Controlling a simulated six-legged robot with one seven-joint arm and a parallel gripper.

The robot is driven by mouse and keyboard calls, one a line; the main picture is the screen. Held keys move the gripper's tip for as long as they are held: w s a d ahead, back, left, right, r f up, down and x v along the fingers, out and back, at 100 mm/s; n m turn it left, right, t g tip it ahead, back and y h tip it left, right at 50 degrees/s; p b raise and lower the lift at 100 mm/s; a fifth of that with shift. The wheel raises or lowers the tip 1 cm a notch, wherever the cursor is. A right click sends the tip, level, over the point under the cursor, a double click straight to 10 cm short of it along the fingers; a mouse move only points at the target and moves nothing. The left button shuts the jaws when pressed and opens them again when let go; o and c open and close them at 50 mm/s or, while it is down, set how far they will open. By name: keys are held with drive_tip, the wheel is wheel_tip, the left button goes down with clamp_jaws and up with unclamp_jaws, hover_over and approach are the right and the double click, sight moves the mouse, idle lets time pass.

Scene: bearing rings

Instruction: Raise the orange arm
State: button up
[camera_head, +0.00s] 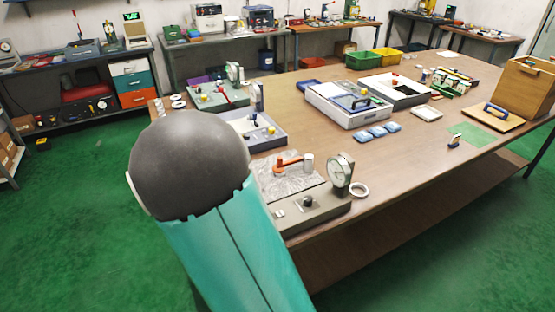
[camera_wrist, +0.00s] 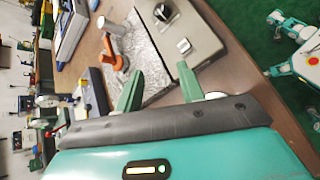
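The orange arm (camera_head: 288,161) is a short lever on a grey fixture (camera_head: 322,216) at the near edge of the table, beside a silver post (camera_head: 308,163). It appears to lie low, roughly level, over a crinkled silver sheet. In the wrist view, the orange arm (camera_wrist: 113,58) and the silver post (camera_wrist: 107,25) are to the upper left of my gripper (camera_wrist: 158,72). My gripper's two green fingers are spread, with only the sheet and fixture visible between them. My gripper is not visible in the head view, where my teal arm link fills the lower middle.
A dial gauge (camera_head: 340,170) stands at the fixture's right end, with a pale ring (camera_head: 359,190) beside it. A black knob (camera_head: 308,201) sits on the fixture's front. Another grey device (camera_head: 262,136) stands behind it. The tabletop to the right (camera_head: 400,165) is mostly clear.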

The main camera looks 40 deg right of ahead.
sight(278, 161)
drive_tip(key=w+d+f+n+h, duration=0.2)
drive_tip(key=w+d+n, duration=0.1)
drive_tip(key=w+d+f+n+h, duration=0.1)
drive_tip(key=d+h, duration=0.1)
drive_tip(key=shift+w+d+f, duration=0.15)
drive_tip(key=shift+w+d, duration=0.1)
drive_tip(key=shift+w, duration=0.05)
drive_tip(key=w+n+h, duration=0.1)
drive_tip(key=w+d+f+n+t+h, duration=0.1)
drive_tip(key=n, duration=0.1)
drive_tip(key=w+d+n+h, duration=0.1)
drive_tip(key=w, duration=0.1)
drive_tip(key=shift+d+f+t, duration=0.15)
drive_tip(key=shift+f+t, duration=0.15)
drive_tip(key=shift+f, duration=0.1)
drive_tip(key=shift+w+d+f+n+t+h, duration=0.1)
drive_tip(key=shift+w+n+t+h, duration=0.05)
drive_tip(key=shift+w+n+h, duration=0.15)
drive_tip(key=shift+w+d+f+n+t+h, duration=0.1)
drive_tip(key=shift+w+n+t, duration=0.05)
drive_tip(key=shift+n, duration=0.25)
drive_tip(key=d, duration=1.3)
drive_tip(key=shift+d, duration=0.35)
clamp_jaws()
